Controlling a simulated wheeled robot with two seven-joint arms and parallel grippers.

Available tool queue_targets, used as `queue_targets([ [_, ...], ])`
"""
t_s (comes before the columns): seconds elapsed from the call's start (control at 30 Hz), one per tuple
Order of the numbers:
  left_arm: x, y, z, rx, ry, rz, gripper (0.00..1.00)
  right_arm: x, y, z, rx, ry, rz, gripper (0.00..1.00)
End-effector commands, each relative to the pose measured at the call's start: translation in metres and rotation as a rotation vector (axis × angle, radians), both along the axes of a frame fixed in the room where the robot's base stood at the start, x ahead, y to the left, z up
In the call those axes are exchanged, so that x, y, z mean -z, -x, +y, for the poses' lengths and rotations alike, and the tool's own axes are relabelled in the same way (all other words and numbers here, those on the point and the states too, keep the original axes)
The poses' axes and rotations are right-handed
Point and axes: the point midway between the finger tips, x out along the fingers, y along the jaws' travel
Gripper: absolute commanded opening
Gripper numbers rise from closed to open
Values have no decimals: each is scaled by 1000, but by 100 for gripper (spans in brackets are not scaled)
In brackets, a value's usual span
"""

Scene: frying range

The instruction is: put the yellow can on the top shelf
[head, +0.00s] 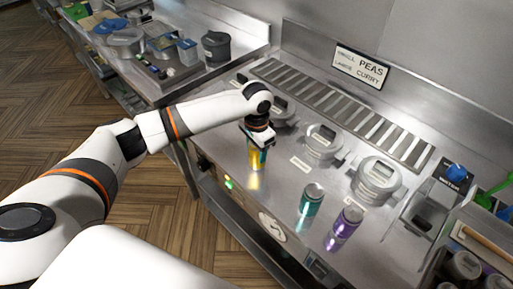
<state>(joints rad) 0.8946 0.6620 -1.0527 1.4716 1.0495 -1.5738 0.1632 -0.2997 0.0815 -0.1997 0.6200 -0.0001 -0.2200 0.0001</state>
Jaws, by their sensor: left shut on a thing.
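My left gripper (258,142) is over the steel counter, left of the teal can, and points down. It is shut on the yellow can (257,158), which is upright with its upper part hidden by the gripper. A yellow reflection shows on the counter just below it; I cannot tell whether the can touches the counter. I cannot make out a top shelf for certain. My right gripper is not in view.
A teal can (311,200) and a purple can (344,228) stand near the counter's front edge. Round lidded fryer units (378,178) line the counter behind them. A second counter with containers (216,46) is at upper left. A crowded rack is at lower right.

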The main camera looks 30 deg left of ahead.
Motion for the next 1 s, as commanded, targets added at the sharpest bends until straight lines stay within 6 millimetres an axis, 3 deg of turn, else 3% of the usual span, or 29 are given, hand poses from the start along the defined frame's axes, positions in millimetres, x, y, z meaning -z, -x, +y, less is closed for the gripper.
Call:
queue_targets([
  [0.03,1,0,0,0,0,0,17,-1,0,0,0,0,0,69],
  [0.07,2,0,0,0,0,0,49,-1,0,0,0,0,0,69],
  [0.2,2,0,0,0,0,0,69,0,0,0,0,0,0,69],
  [0.57,-4,0,0,0,1,0,69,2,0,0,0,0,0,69],
  [0.67,-17,-1,0,0,2,-3,69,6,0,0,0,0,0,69],
  [1.0,-88,-1,-1,1,2,-5,69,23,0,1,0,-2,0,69],
])
